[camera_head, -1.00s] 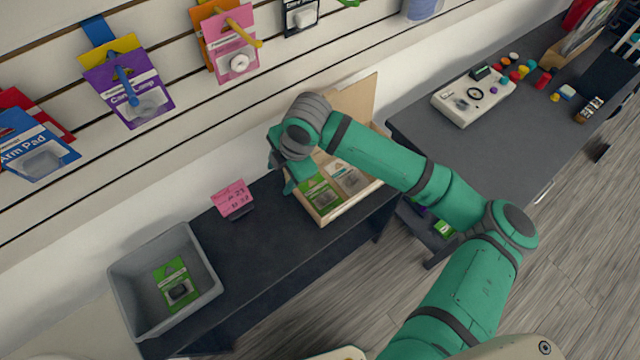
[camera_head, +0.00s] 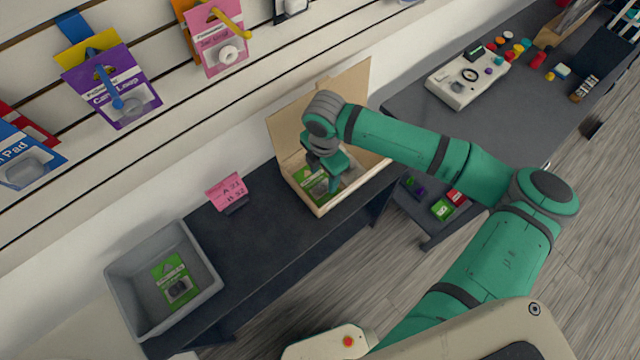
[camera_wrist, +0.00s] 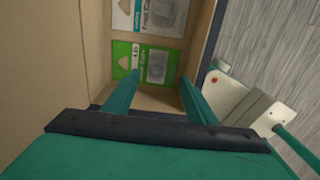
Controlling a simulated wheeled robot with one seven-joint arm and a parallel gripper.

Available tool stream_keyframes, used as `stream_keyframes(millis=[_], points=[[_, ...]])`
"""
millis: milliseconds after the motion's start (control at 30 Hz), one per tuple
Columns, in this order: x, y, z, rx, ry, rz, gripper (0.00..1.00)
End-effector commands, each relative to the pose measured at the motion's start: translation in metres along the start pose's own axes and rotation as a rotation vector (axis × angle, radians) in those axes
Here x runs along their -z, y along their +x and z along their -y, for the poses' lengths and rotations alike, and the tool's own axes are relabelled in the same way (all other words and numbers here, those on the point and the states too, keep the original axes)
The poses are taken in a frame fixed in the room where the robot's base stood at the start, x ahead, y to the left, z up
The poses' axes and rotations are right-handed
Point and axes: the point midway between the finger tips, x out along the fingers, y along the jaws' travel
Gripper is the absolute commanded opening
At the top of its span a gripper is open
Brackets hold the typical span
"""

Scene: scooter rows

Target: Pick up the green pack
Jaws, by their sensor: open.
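A green pack (camera_head: 313,186) lies in the open wooden box on the dark table. In the wrist view the green pack (camera_wrist: 146,60) lies flat at the box's near end, beyond and between my fingertips. My gripper (camera_head: 331,178) is over the box, pointing down, and partly hides the pack. In the wrist view my gripper (camera_wrist: 158,82) is open, its two green fingers apart with nothing held between them. Another green pack (camera_head: 175,283) lies in the grey bin (camera_head: 128,294) at the table's left end.
The wooden box (camera_head: 326,212) has a raised lid behind it. A white-and-grey pack (camera_wrist: 163,14) lies beside the green pack. A pink sign (camera_head: 227,190) stands on the table between box and bin. Hanging packs line the wall. More packs (camera_head: 443,209) sit on a lower shelf.

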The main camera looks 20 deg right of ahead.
Motion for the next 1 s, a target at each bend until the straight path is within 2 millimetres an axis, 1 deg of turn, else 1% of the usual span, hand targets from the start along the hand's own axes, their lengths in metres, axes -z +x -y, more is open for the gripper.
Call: stream_keyframes(millis=[200,333,433,600,667,700,800,1000], points=[[0.002,0.027,-0.006,0.002,-0.001,0.0,0.52],[0.001,0.043,-0.006,0.002,0.001,0.0,0.52],[0.001,0.048,-0.006,0.001,0.0,0.001,0.52],[0.001,0.047,-0.006,0.001,0.0,0.0,0.52],[0.001,0.047,-0.006,0.001,0.001,0.0,0.37],[0.001,0.047,-0.006,0.001,0.001,0.0,0.28],[0.001,0.047,-0.006,0.001,0.001,0.0,0.07],[0.001,0.047,-0.006,0.0,0.001,0.0,0.06]])
